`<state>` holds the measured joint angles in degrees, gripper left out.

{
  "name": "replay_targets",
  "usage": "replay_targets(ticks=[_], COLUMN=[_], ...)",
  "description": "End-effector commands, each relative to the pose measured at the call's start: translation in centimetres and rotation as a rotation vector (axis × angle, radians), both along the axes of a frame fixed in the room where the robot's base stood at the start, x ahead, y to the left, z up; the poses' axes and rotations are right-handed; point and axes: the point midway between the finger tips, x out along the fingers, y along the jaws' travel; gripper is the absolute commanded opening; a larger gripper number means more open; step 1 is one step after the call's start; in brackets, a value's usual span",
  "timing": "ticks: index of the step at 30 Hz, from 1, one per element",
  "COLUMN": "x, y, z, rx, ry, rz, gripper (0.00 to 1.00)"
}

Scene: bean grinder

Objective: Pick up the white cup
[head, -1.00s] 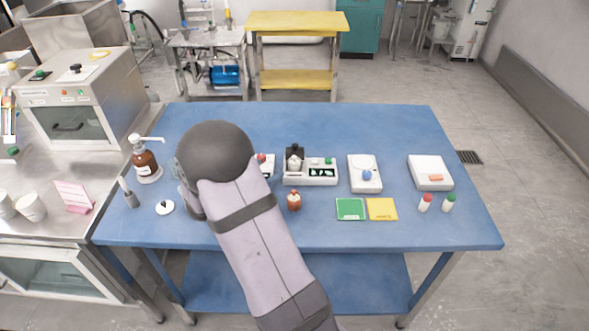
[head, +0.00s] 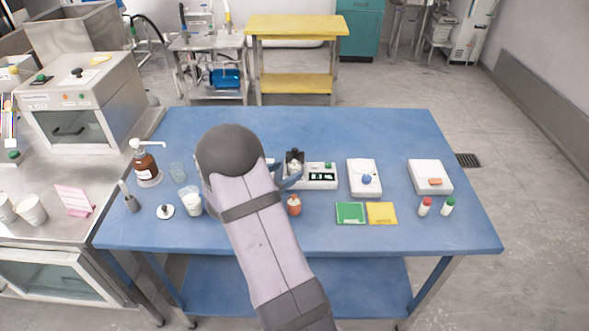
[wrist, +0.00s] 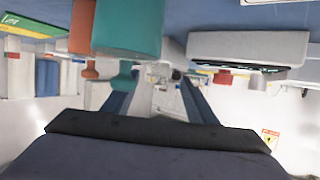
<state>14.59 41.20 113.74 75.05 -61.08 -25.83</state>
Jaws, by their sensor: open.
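Which item is the white cup is not certain. Two white cups, one (head: 32,210) and another (head: 6,209), stand on the steel counter at the far left of the head view. A small pale, rounded item (head: 294,166) sits at the front of the black-topped unit. My gripper (head: 284,175) is open, with its blue fingers just left of and in front of this unit. In the wrist view my two spread fingers (wrist: 157,97) show nothing clearly held between them. My arm hides part of the blue table.
A beaker with white contents (head: 190,203), a clear glass (head: 177,170) and a brown pump bottle (head: 145,164) stand left of my arm. An orange-red bottle (head: 294,205) is close on its right. A scale (head: 364,177) stands farther right. The back of the blue table (head: 330,125) is clear.

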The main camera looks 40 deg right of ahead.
Motion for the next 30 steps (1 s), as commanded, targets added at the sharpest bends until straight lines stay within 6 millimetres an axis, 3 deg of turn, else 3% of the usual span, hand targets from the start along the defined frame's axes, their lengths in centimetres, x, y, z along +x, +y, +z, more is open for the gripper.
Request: replay_targets(ticks=[6, 16, 22, 30], x=[0.6, 0.8, 0.8, 0.8], y=[-2.4, -2.9, -2.9, -2.9], z=[-0.7, -1.0, -1.0, -0.9], rx=[0.0, 0.001, 0.001, 0.0], ry=[0.001, 0.0, 0.0, -0.001], rz=[-0.002, 0.0, 0.0, 0.001], gripper=[0.52, 0.52, 0.07, 0.03])
